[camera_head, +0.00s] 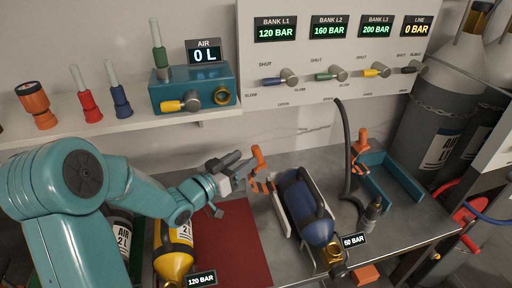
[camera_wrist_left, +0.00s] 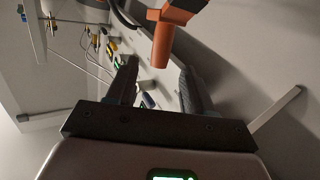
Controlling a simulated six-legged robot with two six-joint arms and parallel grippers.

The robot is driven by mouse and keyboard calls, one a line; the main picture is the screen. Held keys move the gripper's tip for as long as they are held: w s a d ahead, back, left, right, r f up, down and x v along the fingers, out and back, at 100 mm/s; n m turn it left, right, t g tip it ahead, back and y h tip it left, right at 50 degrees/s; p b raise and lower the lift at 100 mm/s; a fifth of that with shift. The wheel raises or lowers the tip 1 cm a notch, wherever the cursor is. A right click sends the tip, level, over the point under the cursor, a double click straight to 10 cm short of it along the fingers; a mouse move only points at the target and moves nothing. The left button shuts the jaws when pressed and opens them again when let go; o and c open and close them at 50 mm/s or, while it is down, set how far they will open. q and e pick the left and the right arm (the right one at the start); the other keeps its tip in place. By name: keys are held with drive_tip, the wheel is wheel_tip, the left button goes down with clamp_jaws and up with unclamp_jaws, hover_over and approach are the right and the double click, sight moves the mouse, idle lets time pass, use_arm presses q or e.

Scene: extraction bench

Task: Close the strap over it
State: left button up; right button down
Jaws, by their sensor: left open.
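A dark blue cylinder (camera_head: 302,208) lies in a white-sided cradle (camera_head: 281,216) on the bench, its brass valve end toward the front, beside a 50 BAR tag. An orange handle (camera_head: 259,156) stands up at the cradle's back left, above an orange-and-black strap piece (camera_head: 263,186). My left gripper (camera_head: 243,167) is open just left of this handle. In the left wrist view the orange handle (camera_wrist_left: 161,48) shows beyond and between the open fingertips (camera_wrist_left: 158,68); I cannot tell whether they touch it. My right gripper is not in view.
A teal cradle (camera_head: 398,188) with an orange clamp (camera_head: 360,143) and a dark hose (camera_head: 345,140) stand to the right. A yellow cylinder (camera_head: 174,252) lies at the front left near a red mat (camera_head: 240,240). A shelf with a teal AIR box (camera_head: 194,89) is behind my arm.

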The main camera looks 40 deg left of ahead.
sight(253, 153)
use_arm(q)
drive_tip(key=w, duration=0.4)
drive_tip(key=w+p, duration=0.1)
drive_tip(key=w, duration=0.1)
drive_tip(key=shift+w+d, duration=0.15)
drive_tip(key=shift+d, duration=0.25)
clamp_jaws()
